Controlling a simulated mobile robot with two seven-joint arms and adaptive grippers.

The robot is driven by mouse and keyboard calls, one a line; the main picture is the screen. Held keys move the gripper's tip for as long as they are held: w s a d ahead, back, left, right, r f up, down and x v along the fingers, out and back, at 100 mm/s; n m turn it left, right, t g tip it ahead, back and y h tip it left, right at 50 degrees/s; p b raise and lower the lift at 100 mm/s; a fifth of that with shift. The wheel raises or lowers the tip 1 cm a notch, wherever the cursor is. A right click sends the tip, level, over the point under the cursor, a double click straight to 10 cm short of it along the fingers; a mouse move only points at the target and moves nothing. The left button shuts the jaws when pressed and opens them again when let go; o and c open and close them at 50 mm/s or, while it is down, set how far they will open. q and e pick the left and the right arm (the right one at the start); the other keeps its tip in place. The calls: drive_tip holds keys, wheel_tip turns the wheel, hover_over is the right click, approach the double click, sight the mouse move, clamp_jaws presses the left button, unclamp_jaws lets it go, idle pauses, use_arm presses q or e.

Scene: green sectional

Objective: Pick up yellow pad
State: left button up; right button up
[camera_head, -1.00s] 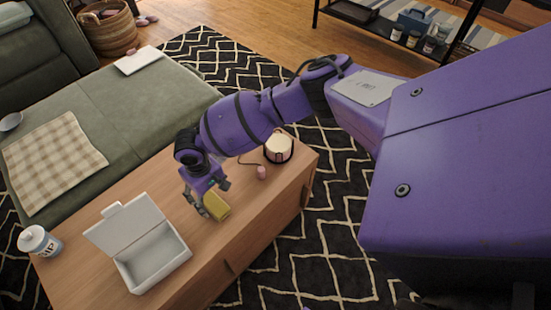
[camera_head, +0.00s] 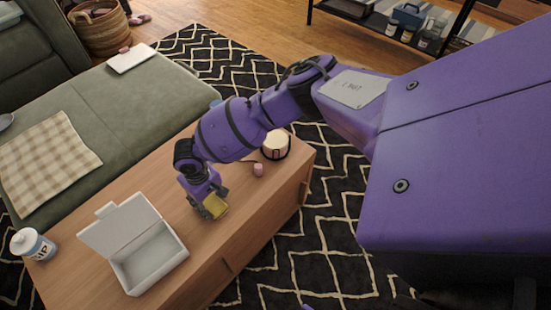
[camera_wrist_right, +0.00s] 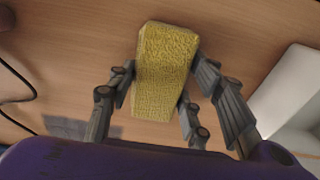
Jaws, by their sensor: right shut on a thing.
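The yellow pad (camera_head: 216,205) is a rough-textured block at my right gripper, over the wooden table. My right gripper (camera_head: 207,208) is shut on it. In the right wrist view the pad (camera_wrist_right: 165,70) stands between the fingers of the right gripper (camera_wrist_right: 160,92), with fingers against both sides. The pad appears close to the tabletop; I cannot tell whether it touches it. My left gripper is not in view.
An open white box (camera_head: 150,262) stands on the wooden table (camera_head: 225,250), left of the pad. A white-lidded jar (camera_head: 32,244) is at the table's left end. A round candle-like holder (camera_head: 276,145) and a small pink object (camera_head: 258,169) stand behind. A green sofa (camera_head: 130,100) borders the table.

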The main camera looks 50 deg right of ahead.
drive_tip(key=shift+r, duration=0.65)
use_arm(q)
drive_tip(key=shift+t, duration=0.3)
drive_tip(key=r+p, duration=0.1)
drive_tip(key=p, duration=0.1)
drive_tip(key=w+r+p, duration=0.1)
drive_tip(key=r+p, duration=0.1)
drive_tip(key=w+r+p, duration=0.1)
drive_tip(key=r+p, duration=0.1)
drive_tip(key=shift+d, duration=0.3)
use_arm(e)
drive_tip(key=s+r, duration=1.1)
drive_tip(key=s, duration=0.3)
drive_tip(key=shift+d+r, duration=0.2)
drive_tip(key=shift+r, duration=0.15)
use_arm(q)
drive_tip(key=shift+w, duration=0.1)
